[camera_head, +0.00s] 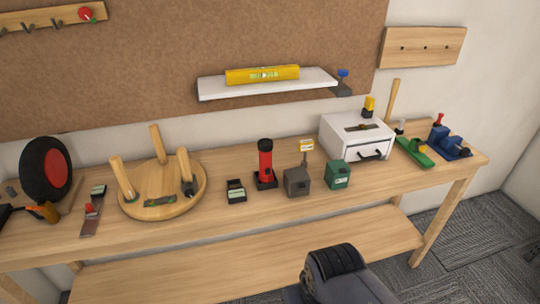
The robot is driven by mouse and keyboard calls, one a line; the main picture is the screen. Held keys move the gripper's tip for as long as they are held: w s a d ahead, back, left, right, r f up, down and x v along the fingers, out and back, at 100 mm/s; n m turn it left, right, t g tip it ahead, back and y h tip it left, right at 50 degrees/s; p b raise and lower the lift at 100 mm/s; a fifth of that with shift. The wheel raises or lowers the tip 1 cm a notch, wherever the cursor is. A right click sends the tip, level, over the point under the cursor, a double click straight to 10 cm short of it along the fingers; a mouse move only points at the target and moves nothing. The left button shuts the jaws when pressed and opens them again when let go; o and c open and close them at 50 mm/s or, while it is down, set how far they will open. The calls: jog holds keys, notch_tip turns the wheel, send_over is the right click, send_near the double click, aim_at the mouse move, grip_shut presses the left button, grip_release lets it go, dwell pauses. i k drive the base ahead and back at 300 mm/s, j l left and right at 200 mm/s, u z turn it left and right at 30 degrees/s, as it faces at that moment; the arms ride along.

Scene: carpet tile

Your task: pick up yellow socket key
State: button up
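A small yellow-headed piece (369,103) stands upright on top of the white drawer box (345,136), near its back right. It looks like the yellow socket key, but it is too small to make out its details. Nothing is touching it from above. A dark grey part of my own arm shows at the bottom, in front of the workbench. My gripper's fingers are not in view.
The white box stands on the wooden workbench (230,218), with a green box (337,174) in front and a green tool (413,152) to its right. A shelf (215,90) holding a yellow level (262,75) hangs behind. The bench's front strip is mostly clear.

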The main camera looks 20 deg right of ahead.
aim_at(304, 146)
jog(key=i+l+u, duration=0.3)
jog(key=l, duration=0.3)
jog(key=i+l+u, duration=0.15)
jog(key=l, duration=0.2)
jog(key=i+l+u, duration=0.15)
jog(key=l, duration=0.2)
jog(key=i+l+u, duration=0.15)
jog(key=l, duration=0.25)
